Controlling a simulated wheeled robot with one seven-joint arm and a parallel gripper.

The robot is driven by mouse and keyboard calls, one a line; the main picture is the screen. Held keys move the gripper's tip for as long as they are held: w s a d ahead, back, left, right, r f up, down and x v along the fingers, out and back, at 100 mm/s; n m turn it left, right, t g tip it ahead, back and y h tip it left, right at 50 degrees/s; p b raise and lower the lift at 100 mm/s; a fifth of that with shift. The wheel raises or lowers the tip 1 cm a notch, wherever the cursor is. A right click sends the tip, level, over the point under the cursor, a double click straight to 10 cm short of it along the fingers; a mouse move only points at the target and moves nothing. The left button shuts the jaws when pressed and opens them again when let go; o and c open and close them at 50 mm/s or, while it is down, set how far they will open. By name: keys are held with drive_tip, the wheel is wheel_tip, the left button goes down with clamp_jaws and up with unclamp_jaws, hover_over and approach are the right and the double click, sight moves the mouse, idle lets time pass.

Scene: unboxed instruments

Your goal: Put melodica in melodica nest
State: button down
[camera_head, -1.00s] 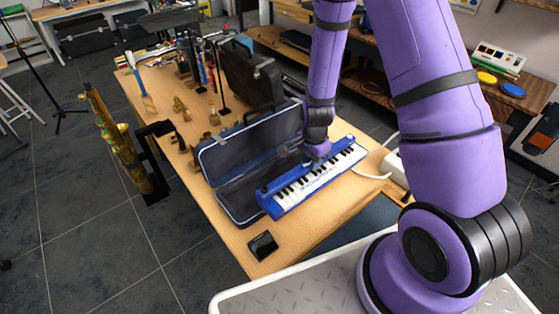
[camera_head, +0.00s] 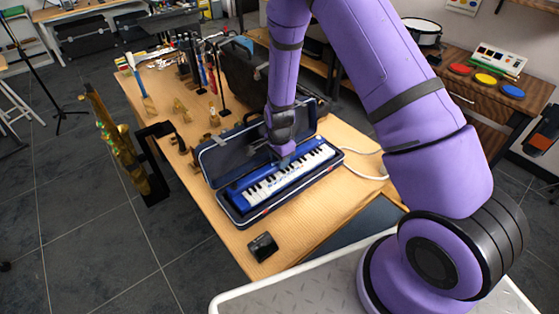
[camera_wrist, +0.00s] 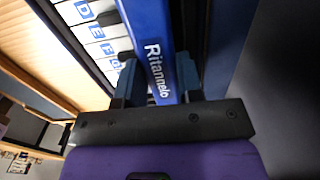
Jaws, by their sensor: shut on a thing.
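The blue melodica (camera_head: 275,187) with white and black keys lies lengthwise over the open case's lower half in the head view. It looks to be within the case's rim, but I cannot tell whether it rests on the bottom. The melodica nest, a dark blue case (camera_head: 240,217), is open with its lid (camera_head: 232,151) raised behind. My gripper (camera_head: 287,155) is over the melodica's far edge near its middle. In the wrist view my gripper (camera_wrist: 160,80) is shut on the melodica's blue edge (camera_wrist: 152,38), with a finger on either side of the lettering.
A small dark box (camera_head: 263,247) stands near the table's front corner. A black case (camera_head: 255,85) and small brass pieces stand farther back. A saxophone (camera_head: 118,145) hangs on a stand left of the table. A white cable (camera_head: 362,175) lies to the right.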

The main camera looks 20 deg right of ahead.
drive_tip(key=shift+f, duration=0.3)
drive_tip(key=shift+f, duration=0.1)
drive_tip(key=c, duration=0.8)
unclamp_jaws()
wheel_tip(320, 180, up, 12)
drive_tip(key=shift+r, duration=0.15)
